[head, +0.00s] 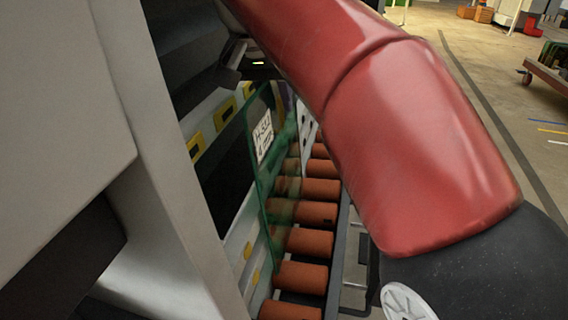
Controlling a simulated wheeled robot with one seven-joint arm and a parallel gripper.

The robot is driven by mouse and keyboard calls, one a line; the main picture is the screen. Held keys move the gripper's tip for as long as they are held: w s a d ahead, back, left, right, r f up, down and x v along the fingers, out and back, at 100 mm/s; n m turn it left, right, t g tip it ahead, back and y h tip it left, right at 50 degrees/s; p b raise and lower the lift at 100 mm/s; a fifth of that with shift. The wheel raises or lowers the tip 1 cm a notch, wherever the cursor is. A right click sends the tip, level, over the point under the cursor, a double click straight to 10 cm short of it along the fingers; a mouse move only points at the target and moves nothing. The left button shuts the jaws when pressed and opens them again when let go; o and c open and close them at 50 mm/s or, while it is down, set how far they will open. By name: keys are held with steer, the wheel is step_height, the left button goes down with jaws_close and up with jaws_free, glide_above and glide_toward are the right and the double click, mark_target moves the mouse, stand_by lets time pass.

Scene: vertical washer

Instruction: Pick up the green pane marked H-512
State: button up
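The green pane marked H-512 (282,190) is see-through and stands nearly upright, on edge, beside the orange rollers. Its white label (263,136) reads H-512 and faces my camera at a slant. My gripper (238,68) shows only in part as a dark shape just above the pane's upper left edge, at the end of my red arm. Whether it touches the pane and how its fingers stand cannot be made out. The arm covers what lies right of the pane's top.
The orange rollers (310,213) run along a dark conveyor rail (338,262). A grey machine housing (165,190) with yellow parts (195,146) stands close on the left. Open floor lies at the right, with a cart (548,74) at the edge.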

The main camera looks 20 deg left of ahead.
jaws_close()
stand_by(1.2)
